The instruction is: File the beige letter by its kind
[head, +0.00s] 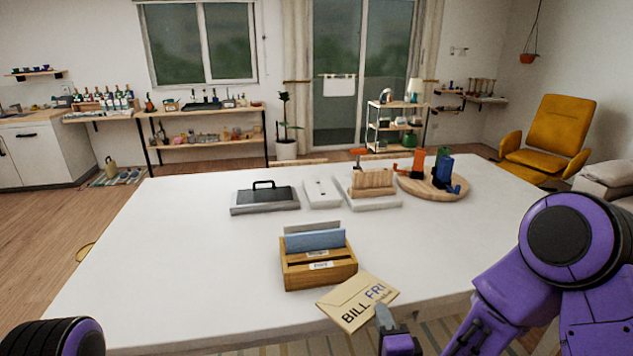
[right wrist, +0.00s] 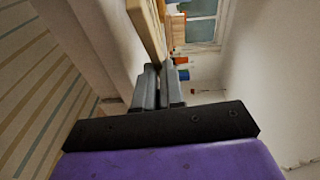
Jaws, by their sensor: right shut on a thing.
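The beige letter (head: 350,303) reads "BILL" and part of another word. It is tilted just in front of the wooden letter sorter (head: 303,279), over the table's front edge. My right gripper (head: 383,312) is shut on the letter's near right edge. In the right wrist view its two fingers (right wrist: 159,88) are close together, with the letter (right wrist: 146,28) edge-on beyond them. The sorter holds a blue letter (head: 315,240) and a grey-white one (head: 312,227) behind it. Its front carries small labels, too small to read surely. My left gripper is out of view.
The white table (head: 180,250) is clear left and right of the sorter. Behind stand a grey case with a handle (head: 265,199), a white box (head: 322,193), a wooden rack on a white tray (head: 371,184) and a round wooden board (head: 433,191) with colored items.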

